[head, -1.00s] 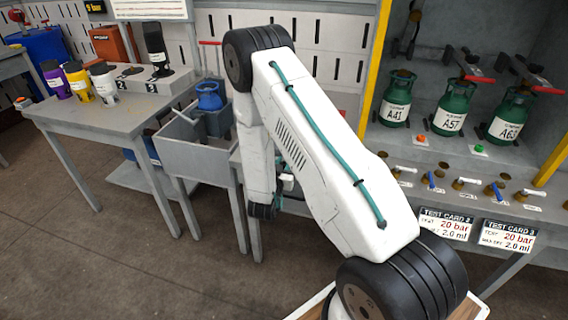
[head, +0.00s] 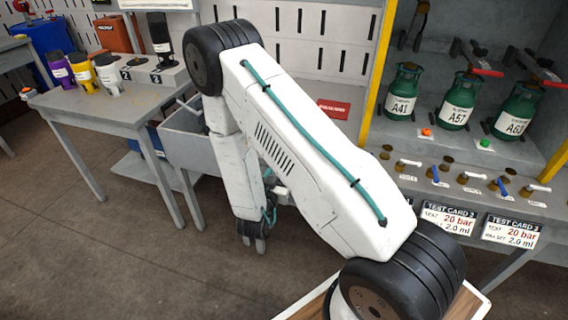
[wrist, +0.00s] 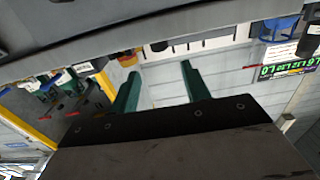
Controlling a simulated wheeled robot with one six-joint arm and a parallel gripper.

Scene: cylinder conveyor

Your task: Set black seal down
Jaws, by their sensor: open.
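A black sleeve-like piece with a white label (head: 160,36) stands upright at the rear right of the left table, by the "3" mark; I cannot tell if this is the black seal. Purple (head: 58,70), yellow (head: 82,74) and white (head: 108,76) pieces with dark tops stand to its left. My gripper (head: 258,244) hangs low, right of that table and well apart from these pieces. In the wrist view its two green fingers (wrist: 158,82) are spread apart with nothing between them.
A grey sink-like bin (head: 185,150) is partly behind my arm. Green cylinders A41 (head: 402,92), A57 (head: 457,100) and another stand in the right-hand bay, above a row of valves. Test cards (head: 447,218) hang below. The floor at front left is clear.

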